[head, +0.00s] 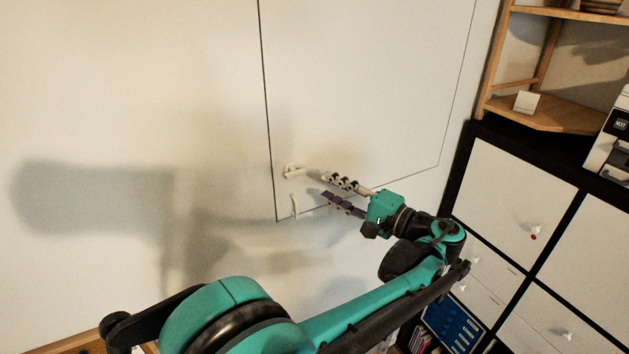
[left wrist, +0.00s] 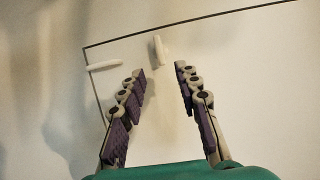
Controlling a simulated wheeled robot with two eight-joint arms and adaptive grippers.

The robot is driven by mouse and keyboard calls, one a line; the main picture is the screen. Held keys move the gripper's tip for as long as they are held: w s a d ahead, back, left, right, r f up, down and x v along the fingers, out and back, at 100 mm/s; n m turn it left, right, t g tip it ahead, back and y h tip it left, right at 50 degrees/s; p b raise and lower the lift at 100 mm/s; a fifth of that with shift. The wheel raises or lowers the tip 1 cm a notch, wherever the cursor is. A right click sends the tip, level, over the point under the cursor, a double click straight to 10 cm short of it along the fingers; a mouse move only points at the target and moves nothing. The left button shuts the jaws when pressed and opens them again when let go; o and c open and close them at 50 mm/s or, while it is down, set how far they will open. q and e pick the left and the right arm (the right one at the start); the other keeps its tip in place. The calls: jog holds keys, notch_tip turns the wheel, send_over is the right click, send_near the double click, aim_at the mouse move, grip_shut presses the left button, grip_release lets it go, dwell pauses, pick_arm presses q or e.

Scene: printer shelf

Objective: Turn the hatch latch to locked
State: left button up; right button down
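The hatch (head: 365,90) is a pale panel with a dark outline in a pale wall. Near its lower left corner are two small white pieces. One, a knob-like handle (head: 293,171), sits inside the left edge. The other, a thin bar (head: 295,205), stands at the bottom edge. I cannot tell for certain which is the latch. My left gripper (head: 325,186) is open and empty, to the right of both. In the left wrist view the handle (left wrist: 160,50) lies ahead between the open fingertips (left wrist: 160,70), apart from them; the bar (left wrist: 104,65) lies left of them.
A black-framed cabinet with white doors (head: 505,195) stands right of the hatch. A wooden corner shelf (head: 550,113) and a white printer (head: 612,140) are on top of it. The wall left of the hatch is clear apart from shadows.

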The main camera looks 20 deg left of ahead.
pick_arm(q)
jog(key=shift+v, duration=1.45)
jog(key=s+a+f+h+b, duration=0.3)
jog(key=f, duration=0.5)
jog(key=s+a+f+h+b, duration=0.2)
jog(key=s+f+h+b, duration=0.15)
jog(key=f, duration=0.35)
jog(key=s+a+f+h+b, duration=0.2)
jog(key=s+a+f+b, duration=0.15)
jog(key=f, duration=0.45)
jog(key=s+d+f+n+t+h+b, duration=0.1)
jog(key=s+d+f+h+b, duration=0.3)
jog(key=f, duration=0.5)
jog(key=s+d+f+n+t+h+b, duration=0.1)
jog(key=s+d+f+h+b, duration=0.3)
jog(key=f, duration=0.5)
jog(key=shift+s+d+f+n+t+h+b, duration=0.35)
jog(key=shift+d+n+h+b, duration=0.2)
jog(key=shift+b, duration=0.3)
jog(key=shift+s, duration=0.1)
